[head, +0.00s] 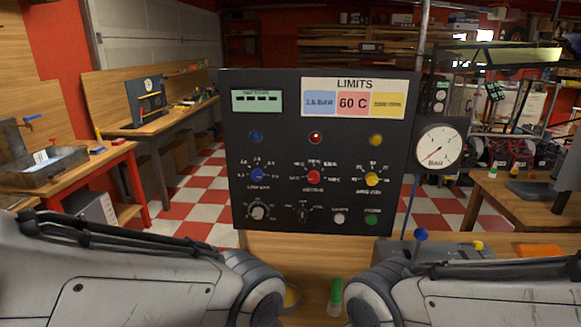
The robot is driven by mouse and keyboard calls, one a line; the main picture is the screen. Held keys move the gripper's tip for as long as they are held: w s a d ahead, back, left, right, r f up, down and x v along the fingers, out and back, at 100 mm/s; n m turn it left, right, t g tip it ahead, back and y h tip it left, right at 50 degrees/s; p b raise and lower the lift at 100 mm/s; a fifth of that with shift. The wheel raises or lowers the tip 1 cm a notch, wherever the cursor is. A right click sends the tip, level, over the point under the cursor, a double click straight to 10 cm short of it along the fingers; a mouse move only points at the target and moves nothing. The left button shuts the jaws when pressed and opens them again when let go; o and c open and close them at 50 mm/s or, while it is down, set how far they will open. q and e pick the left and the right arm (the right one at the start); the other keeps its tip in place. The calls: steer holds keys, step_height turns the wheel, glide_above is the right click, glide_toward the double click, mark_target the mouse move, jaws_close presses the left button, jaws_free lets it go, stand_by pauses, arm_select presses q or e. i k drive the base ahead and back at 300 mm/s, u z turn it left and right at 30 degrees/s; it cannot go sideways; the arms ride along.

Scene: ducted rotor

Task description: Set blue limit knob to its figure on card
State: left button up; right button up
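The blue limit knob (257,174) is on the left of a black upright panel (240,214), with small white scale figures around it. Its pointer direction is too small to tell. The LIMITS card (355,84) is at the panel's upper right, with blue, red and yellow fields. The figure in the blue field (319,102) is too blurred to read surely; the red field reads 60 C. My two arms come in from the lower left and lower right, below the panel. Neither gripper shows, and nothing of mine touches the knob.
A red knob (314,177) and a yellow knob (372,179) sit right of the blue one. Below are a grey knob (258,212), a black selector, and white and green buttons. A round gauge (439,146) stands at right. A blue-topped lever (421,235) rises at lower right.

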mark_target(257, 176)
steer(key=u, duration=3)
steer(key=i, duration=0.55)
steer(key=z, duration=3)
